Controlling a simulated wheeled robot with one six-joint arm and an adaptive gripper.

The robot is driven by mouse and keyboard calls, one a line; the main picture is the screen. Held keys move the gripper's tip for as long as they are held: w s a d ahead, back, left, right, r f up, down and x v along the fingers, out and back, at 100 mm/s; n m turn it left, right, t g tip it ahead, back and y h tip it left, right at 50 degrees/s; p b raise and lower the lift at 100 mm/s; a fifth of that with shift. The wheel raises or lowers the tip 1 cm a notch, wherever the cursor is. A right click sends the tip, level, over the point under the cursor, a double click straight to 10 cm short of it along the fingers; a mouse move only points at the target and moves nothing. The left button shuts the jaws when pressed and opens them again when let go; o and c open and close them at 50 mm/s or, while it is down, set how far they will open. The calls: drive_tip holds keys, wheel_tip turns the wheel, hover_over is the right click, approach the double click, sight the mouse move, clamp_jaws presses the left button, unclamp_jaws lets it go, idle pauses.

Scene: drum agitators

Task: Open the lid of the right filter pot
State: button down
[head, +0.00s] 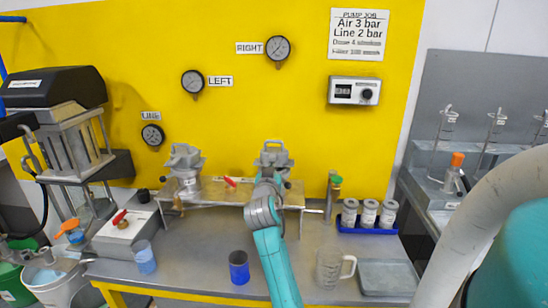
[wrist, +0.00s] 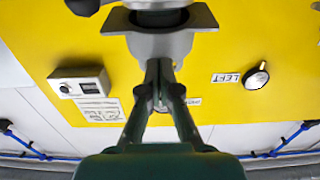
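The right filter pot (head: 273,157) stands at the right part of the metal stand on the bench. Its grey lid with a raised loop on top looks closed. My arm and gripper cover the pot's front in the head view. In the wrist view, my gripper (wrist: 160,78) has its two fingers close together, tips at a grey metal part (wrist: 160,45) of the pot. Whether they pinch that part or only touch it cannot be made out. The left filter pot (head: 186,162) stands to the left, lid also down.
A red-handled valve (head: 230,182) sits between the pots. A blue cup (head: 239,266), a clear jug (head: 333,268) and a grey tray (head: 388,278) stand along the front. A blue rack (head: 366,229) holds several canisters at the right. Gauges and signs hang on the yellow wall.

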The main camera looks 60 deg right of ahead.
sight(272, 157)
drive_tip(key=shift+r, duration=0.35)
drive_tip(key=shift+w+d+r, duration=0.1)
drive_tip(key=shift+d+r, duration=0.15)
drive_tip(key=shift+r, duration=0.35)
drive_tip(key=shift+w+d+r, duration=0.1)
drive_tip(key=shift+d+r, duration=0.15)
drive_tip(key=shift+r, duration=0.4)
drive_tip(key=shift+w+d+r, duration=0.1)
drive_tip(key=shift+d+r, duration=0.15)
drive_tip(key=shift+r, duration=0.35)
drive_tip(key=shift+w+d+r, duration=0.25)
drive_tip(key=shift+d+r, duration=0.3)
drive_tip(key=shift+r, duration=0.25)
drive_tip(key=shift+w+d+r, duration=0.25)
drive_tip(key=shift+d+r, duration=0.3)
drive_tip(key=shift+r, duration=0.2)
